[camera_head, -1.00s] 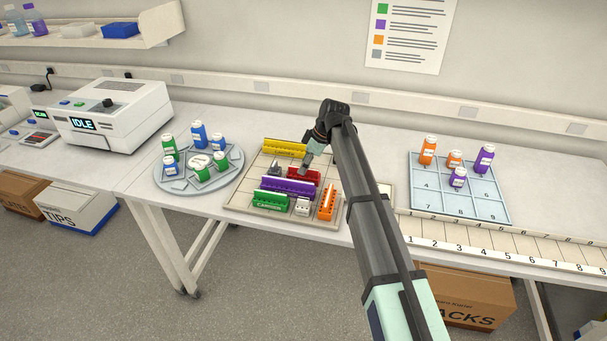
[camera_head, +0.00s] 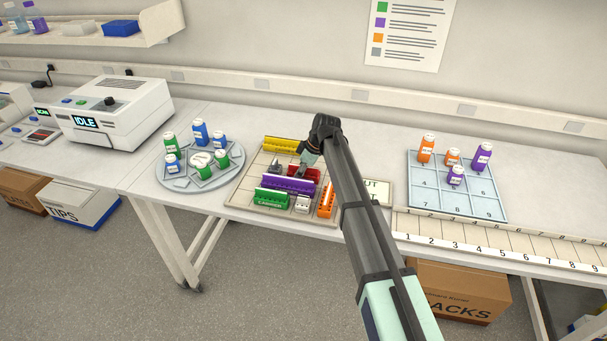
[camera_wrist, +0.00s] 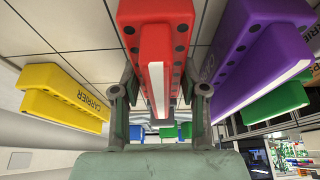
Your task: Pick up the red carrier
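The red carrier (camera_head: 309,174) sits on the tiled beige tray among other carriers, behind the purple carrier (camera_head: 289,185). In the wrist view the red carrier (camera_wrist: 156,40) fills the top middle. My gripper (camera_head: 302,165) is down at the red carrier, and the arm hides part of it. In the wrist view my gripper (camera_wrist: 160,75) has its two fingers apart, one on each side of the red carrier. The fingertips look very close to its sides; I cannot tell whether they touch. The gripper looks open.
The yellow carrier (camera_head: 283,144) lies behind, the green carrier (camera_head: 271,198) in front, and the orange carrier (camera_head: 327,199) at the right front of the tray (camera_head: 238,203). A round rack (camera_head: 166,190) with bottles stands left. A blue-grey numbered rack (camera_head: 458,205) with bottles stands right.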

